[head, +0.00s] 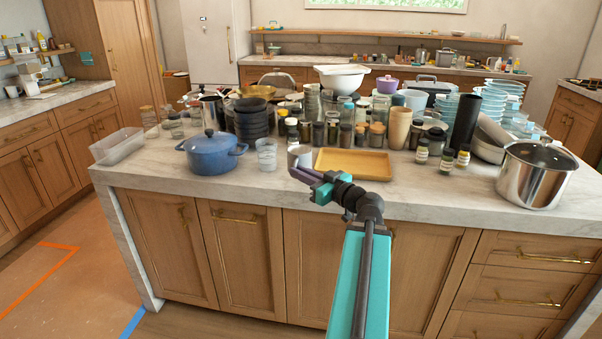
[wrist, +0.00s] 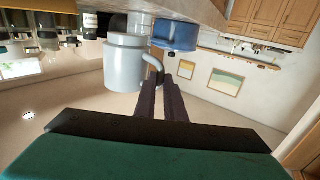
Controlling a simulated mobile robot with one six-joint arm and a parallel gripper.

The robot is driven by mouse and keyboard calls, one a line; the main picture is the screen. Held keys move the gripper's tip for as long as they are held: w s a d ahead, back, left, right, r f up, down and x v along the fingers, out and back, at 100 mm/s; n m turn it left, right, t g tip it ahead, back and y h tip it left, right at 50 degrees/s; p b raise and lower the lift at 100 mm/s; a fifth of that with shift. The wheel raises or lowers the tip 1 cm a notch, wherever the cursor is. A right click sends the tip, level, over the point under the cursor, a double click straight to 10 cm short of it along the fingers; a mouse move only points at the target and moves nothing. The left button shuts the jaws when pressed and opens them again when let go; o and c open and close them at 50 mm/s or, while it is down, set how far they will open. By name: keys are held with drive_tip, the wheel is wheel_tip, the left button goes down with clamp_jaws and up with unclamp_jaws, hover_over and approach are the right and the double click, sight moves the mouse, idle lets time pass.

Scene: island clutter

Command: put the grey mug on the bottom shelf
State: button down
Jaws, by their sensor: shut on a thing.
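The grey mug (head: 299,156) is at the front of the island counter (head: 430,195), left of a wooden tray. In the wrist view the mug (wrist: 125,65) hangs upside down in the picture, with its curved handle on the right. My gripper (head: 296,174) reaches it from the front, and its fingers (wrist: 161,82) are shut on the handle. I cannot tell whether the mug touches the counter. No shelf is clearly recognisable as the bottom shelf; a wall shelf (head: 385,37) runs along the back.
A blue pot (head: 211,153) and a clear glass (head: 267,155) stand left of the mug. The wooden tray (head: 352,164) lies close on its right. Crowded jars, bowls and cups fill the counter behind. A steel pot (head: 536,174) stands at the right.

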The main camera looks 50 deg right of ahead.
drive_tip(key=b, duration=0.2)
drive_tip(key=s+b, duration=0.1)
drive_tip(key=b, duration=0.1)
drive_tip(key=shift+a+f, duration=0.15)
drive_tip(key=shift+a, duration=0.1)
drive_tip(key=s+a+b, duration=0.1)
drive_tip(key=b, duration=0.9)
drive_tip(key=shift+s+a, duration=0.1)
drive_tip(key=shift+s, duration=0.1)
drive_tip(key=b, duration=0.3)
drive_tip(key=shift+s+a, duration=0.25)
drive_tip(key=shift+s, duration=0.05)
drive_tip(key=shift+s+a+r+b, duration=0.15)
drive_tip(key=shift+r+b, duration=0.2)
drive_tip(key=shift+b, duration=0.3)
